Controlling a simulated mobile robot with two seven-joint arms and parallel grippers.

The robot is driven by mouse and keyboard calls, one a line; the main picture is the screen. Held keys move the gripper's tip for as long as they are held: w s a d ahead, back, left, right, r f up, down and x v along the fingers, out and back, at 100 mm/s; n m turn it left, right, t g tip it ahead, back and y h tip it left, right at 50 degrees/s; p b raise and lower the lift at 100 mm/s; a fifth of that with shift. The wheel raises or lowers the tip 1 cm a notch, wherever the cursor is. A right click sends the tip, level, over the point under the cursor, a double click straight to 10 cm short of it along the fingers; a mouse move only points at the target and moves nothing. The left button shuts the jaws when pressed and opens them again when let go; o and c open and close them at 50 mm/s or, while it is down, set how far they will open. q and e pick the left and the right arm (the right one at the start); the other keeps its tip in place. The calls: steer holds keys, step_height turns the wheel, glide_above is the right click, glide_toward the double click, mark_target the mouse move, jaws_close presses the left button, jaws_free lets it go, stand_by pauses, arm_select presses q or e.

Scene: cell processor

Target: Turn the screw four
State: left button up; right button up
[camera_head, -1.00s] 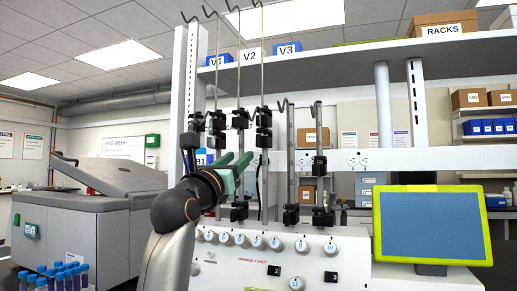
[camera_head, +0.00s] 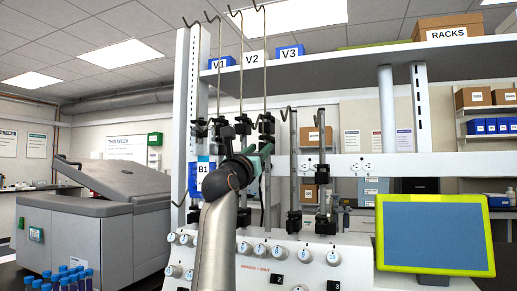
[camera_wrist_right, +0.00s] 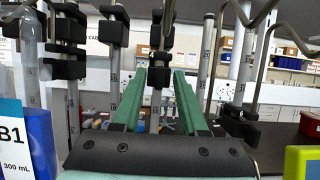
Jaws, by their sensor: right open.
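The cell processor has a white panel (camera_head: 322,249) with a row of round numbered knobs (camera_head: 262,249); my right arm covers part of the row. Above it, black clamps (camera_head: 294,222) sit on upright metal poles; I cannot tell which screw is number four. My right gripper (camera_head: 264,152) is raised among the clamps at the upper left, its green fingers pointing away. In the right wrist view the gripper (camera_wrist_right: 160,78) is open, and a pole with a black clamp (camera_wrist_right: 156,57) shows beyond and between the fingers. My left gripper is not in view.
A blue box with a B1 label (camera_head: 203,171) hangs just left of my right gripper. Hooked rods rise above it. A green-framed screen (camera_head: 432,236) stands at right. A grey machine (camera_head: 85,228) and blue-capped tubes (camera_head: 62,278) are at left.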

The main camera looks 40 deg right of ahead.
jaws_close()
stand_by(0.6)
